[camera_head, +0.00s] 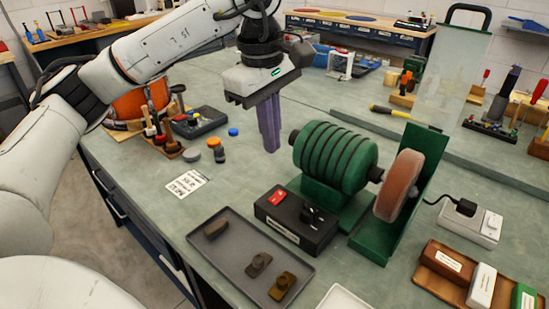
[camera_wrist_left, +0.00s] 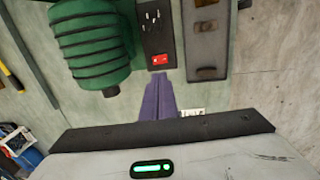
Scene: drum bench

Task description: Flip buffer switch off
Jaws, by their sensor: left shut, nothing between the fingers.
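The green buffer (camera_head: 335,160) with its ribbed motor and buffing wheel (camera_head: 399,185) stands on the bench. A black switch box (camera_head: 296,222) sits in front of it and carries a red switch (camera_head: 277,196). In the left wrist view the red switch (camera_wrist_left: 159,60) lies just ahead of the fingertips. My left gripper (camera_head: 271,148) points down with its purple fingers together and nothing between them. It is above the bench, behind the switch box and apart from it, left of the motor. My right gripper is not in view.
A grey tray (camera_head: 222,261) with several small dark parts lies front left of the switch box. A white card (camera_head: 186,183) and small jars are further left. A clear shield (camera_head: 449,75) rises behind the wheel. A wooden tray (camera_head: 428,278) holds blocks at right.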

